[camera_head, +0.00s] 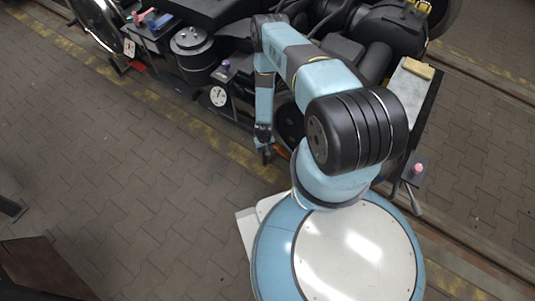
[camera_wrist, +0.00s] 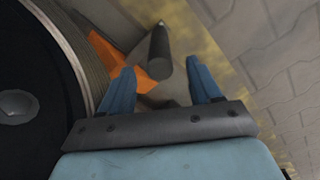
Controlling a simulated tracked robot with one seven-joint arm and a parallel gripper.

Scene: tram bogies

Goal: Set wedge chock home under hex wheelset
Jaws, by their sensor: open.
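An orange wedge chock (camera_wrist: 112,58) with a dark round bar, seemingly its handle (camera_wrist: 160,55), lies on the ground in the wrist view. Its thin side is close against the rim of a dark wheel (camera_wrist: 40,75); I cannot tell whether they touch. My gripper (camera_wrist: 163,84) is open, its two blue fingers apart, with the bar between and just beyond the tips. In the head view my gripper (camera_head: 266,155) points down beside the bogie, low near the dark wheel (camera_head: 290,122), which my arm partly hides. A hex mark on this wheel does not show clearly.
The bogie frame with a grey drum (camera_head: 192,48), a white round gauge (camera_head: 218,96) and a side plate (camera_head: 412,85) stands close around my arm. Another wheel (camera_head: 98,22) is at the upper left. Paved floor (camera_head: 110,170) at the left is mostly clear.

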